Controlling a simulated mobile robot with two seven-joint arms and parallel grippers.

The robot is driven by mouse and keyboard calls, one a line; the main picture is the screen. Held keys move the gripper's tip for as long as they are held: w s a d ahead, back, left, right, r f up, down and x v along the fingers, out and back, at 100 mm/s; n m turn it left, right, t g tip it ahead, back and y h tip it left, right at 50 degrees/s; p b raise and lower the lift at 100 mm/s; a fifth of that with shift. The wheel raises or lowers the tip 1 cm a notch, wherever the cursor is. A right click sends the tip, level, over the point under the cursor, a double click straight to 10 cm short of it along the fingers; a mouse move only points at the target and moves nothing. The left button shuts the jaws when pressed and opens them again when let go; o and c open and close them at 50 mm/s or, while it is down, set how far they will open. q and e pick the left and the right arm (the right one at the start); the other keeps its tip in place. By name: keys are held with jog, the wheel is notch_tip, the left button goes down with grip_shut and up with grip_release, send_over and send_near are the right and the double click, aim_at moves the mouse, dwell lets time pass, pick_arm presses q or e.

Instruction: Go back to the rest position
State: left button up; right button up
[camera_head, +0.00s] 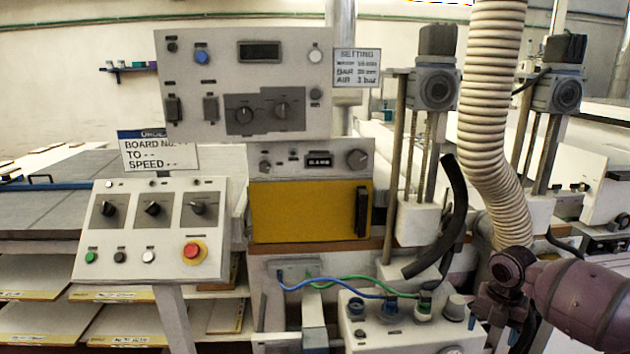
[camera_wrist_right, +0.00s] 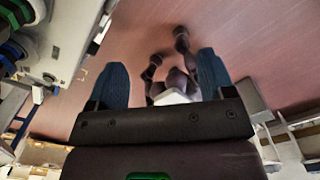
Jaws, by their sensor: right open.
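My right arm comes into the head view from the right edge. My right gripper (camera_head: 499,312) is a dark shape at the lower right, in front of the machine and beside the white connector box (camera_head: 405,325). Its fingertips are hard to make out there. In the right wrist view the right gripper (camera_wrist_right: 162,78) shows its two blue fingers wide apart, with nothing held between them. My left gripper is not in view.
A ribbed hose (camera_head: 490,130) hangs close behind the right wrist. Blue and green cables (camera_head: 350,285) run to the connector box. A control panel (camera_head: 150,228) with a red stop button stands left of a yellow-fronted unit (camera_head: 300,212). Reddish floor (camera_wrist_right: 130,35) shows beyond the fingers.

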jog(key=w+a+r+m+t+y, duration=0.1)
jog(key=w+a+r+m+t, duration=0.3)
jog(key=w+a+m+t, duration=0.4)
jog(key=s+a+f+m+t+y, duration=0.4)
jog(key=s+a+m, duration=0.1)
jog(key=a+m, duration=0.35)
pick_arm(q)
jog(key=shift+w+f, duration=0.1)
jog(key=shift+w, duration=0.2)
pick_arm(e)
jog(key=s+d+f+m+h, duration=0.1)
jog(key=s+f, duration=0.4)
jog(key=s, duration=0.6)
jog(key=s+d+f+m+h, duration=0.2)
jog(key=s+f+m, duration=0.4)
jog(key=s, duration=0.5)
jog(key=s+d+f+m+h, duration=0.2)
jog(key=s+f, duration=0.4)
jog(key=s, duration=0.5)
jog(key=shift+d+f+m+g, duration=0.2)
jog(key=shift+d+m+g, duration=0.25)
jog(key=shift+m, duration=0.8)
